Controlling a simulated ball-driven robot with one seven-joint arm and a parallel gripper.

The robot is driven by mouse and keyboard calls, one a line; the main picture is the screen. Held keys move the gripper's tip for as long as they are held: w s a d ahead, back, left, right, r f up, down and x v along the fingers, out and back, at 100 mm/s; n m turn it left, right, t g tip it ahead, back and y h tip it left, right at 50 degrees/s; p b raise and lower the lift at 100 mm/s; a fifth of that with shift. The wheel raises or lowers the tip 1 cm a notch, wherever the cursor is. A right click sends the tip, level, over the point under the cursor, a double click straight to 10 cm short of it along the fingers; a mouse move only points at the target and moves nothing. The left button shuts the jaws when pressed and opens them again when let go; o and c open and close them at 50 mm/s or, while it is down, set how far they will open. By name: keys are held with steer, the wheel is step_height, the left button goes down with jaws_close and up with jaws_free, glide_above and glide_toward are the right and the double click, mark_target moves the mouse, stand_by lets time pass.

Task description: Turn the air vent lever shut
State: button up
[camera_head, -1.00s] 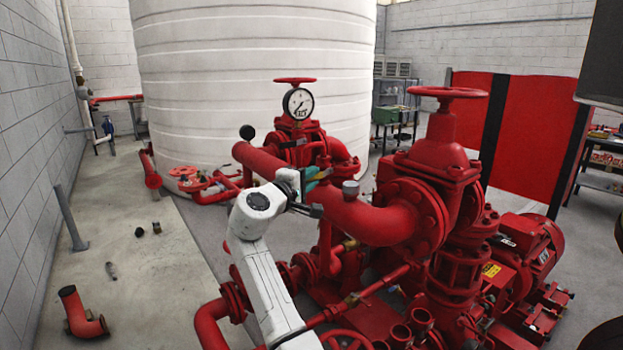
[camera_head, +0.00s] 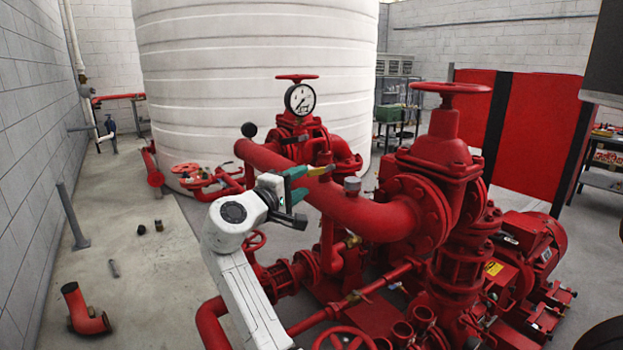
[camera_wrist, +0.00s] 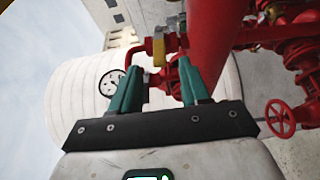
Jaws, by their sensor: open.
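The air vent lever looks to be the small yellow handle (camera_wrist: 158,52) on a red pipe fitting in the wrist view. In the head view a small yellow piece (camera_head: 321,170) shows just right of my gripper's upper finger, above the big red pipe. My gripper (camera_head: 304,182) is open, its teal fingers pointing right. In the wrist view the two fingers of my gripper (camera_wrist: 160,67) stand apart, with the yellow handle seen between and just beyond their tips. I see nothing held. Whether a finger touches the handle I cannot tell.
The thick red pipe (camera_head: 370,216) runs close by my gripper. A pressure gauge (camera_head: 300,99) and a red handwheel (camera_head: 296,77) rise behind it. A larger valve (camera_head: 437,150) stands at the right. The floor at left is mostly open, with a loose red elbow (camera_head: 83,311).

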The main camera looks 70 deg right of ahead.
steer(key=shift+w+a, duration=0.2)
steer(key=shift+a, duration=1.5)
steer(key=s+a+f+t+y, duration=0.2)
steer(key=a+f+y, duration=0.15)
steer(key=f, duration=0.55)
steer(key=s+a+f+t+y+p, duration=0.1)
steer(key=s+a+f+y, duration=0.1)
steer(key=a+f, duration=0.45)
steer(key=s+a+f+t+y, duration=0.2)
steer(key=f+y, duration=0.1)
steer(key=f, duration=0.8)
steer(key=s+a+f+y, duration=0.4)
steer(key=s+a, duration=0.3)
steer(key=a, duration=0.2)
steer(key=s+a+f+n+g+y+p, duration=0.1)
steer(key=s+a+f+y, duration=0.4)
steer(key=a, duration=0.5)
steer(key=s+f, duration=0.2)
steer(key=s, duration=0.1)
steer(key=shift+s+a+f, duration=0.15)
steer(key=shift+s+f, duration=0.05)
steer(key=shift+s, duration=0.1)
